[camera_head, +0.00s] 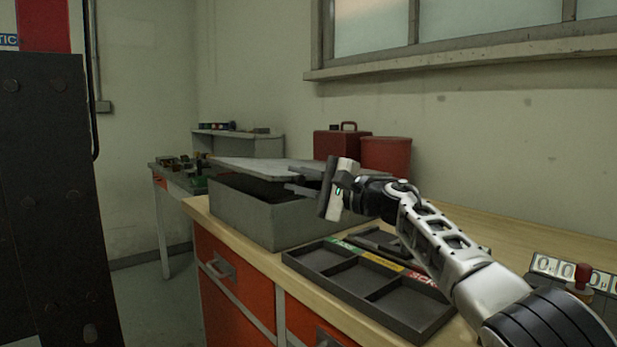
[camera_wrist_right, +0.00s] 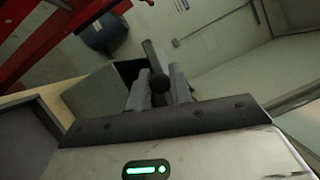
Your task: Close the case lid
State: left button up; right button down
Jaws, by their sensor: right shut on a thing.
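The grey case (camera_head: 262,218) stands on the wooden bench top, left of the tray. Its flat grey lid (camera_head: 255,166) is partly open, with a dark gap between it and the case's walls. My right gripper (camera_head: 302,186) reaches in from the right at the lid's right end. In the right wrist view the fingers (camera_wrist_right: 160,90) are closed around a thin dark bar with a rounded end, which looks like part of the lid. The case's grey wall (camera_wrist_right: 95,97) also shows there. The exact contact is small and partly hidden. My left gripper is out of view.
A dark compartment tray (camera_head: 330,262) with coloured labels lies in front of the case, under my right arm. A red box (camera_head: 336,144) and a red bin (camera_head: 386,154) stand behind. A digit display (camera_head: 575,275) is at the right. Orange drawers (camera_head: 240,280) are below.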

jog(key=shift+r, duration=0.1)
jog(key=c, duration=1.4)
grip_release()
jog(key=shift+w, duration=0.1)
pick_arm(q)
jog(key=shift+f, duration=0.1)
pick_arm(e)
jog(key=shift+o, duration=0.2)
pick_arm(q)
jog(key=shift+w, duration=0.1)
pick_arm(e)
jog(key=shift+r, duration=0.1)
